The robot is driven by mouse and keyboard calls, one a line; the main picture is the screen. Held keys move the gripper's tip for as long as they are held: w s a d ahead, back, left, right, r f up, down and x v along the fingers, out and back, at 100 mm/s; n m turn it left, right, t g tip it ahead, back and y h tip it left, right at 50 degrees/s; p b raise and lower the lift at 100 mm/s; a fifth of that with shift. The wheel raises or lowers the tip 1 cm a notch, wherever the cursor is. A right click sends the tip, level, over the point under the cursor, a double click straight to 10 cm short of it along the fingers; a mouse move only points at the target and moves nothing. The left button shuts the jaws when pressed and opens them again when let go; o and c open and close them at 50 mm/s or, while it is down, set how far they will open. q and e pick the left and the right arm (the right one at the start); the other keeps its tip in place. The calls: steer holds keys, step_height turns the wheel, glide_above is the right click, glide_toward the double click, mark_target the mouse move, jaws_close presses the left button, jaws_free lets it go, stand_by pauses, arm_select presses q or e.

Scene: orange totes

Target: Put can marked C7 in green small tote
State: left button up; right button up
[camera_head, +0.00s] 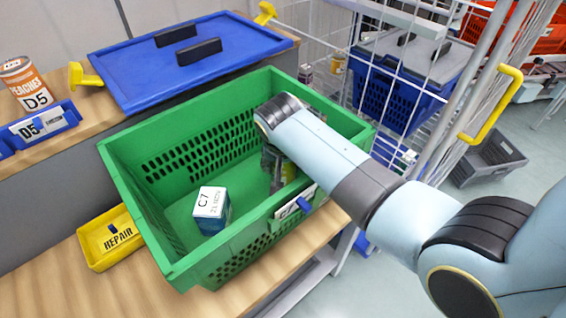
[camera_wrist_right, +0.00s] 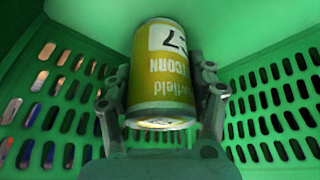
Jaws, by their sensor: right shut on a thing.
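The green small tote (camera_head: 190,268) stands on a wooden surface, open at the top. My right arm reaches over its right wall, with the right gripper (camera_head: 274,172) down inside. In the right wrist view the gripper (camera_wrist_right: 160,92) is shut on a yellow-green corn can (camera_wrist_right: 163,70), with a finger on each side. Its white label shows a 7; the rest of the mark is cut off. Green tote walls surround it. I cannot tell whether the can touches the tote floor. A blue and white box marked C7 (camera_head: 210,210) stands in the tote. My left gripper is not seen.
A blue lid (camera_head: 190,75) lies behind the tote. A peaches can marked D5 (camera_head: 25,85) and a blue D5 bin (camera_head: 42,126) are at the left. A yellow REPAIR bin (camera_head: 112,238) sits beside the tote. A wire cage (camera_head: 320,50) stands at the right.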

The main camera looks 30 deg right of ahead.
steer(key=shift+f, duration=0.1)
steer(key=o, duration=1.5)
steer(key=shift+s+a+r, duration=0.1)
steer(key=shift+r, duration=0.4)
steer(key=p+v, duration=0.1)
steer(key=v, duration=1)
steer(key=shift+p, duration=0.35)
steer(key=shift+r, duration=0.1)
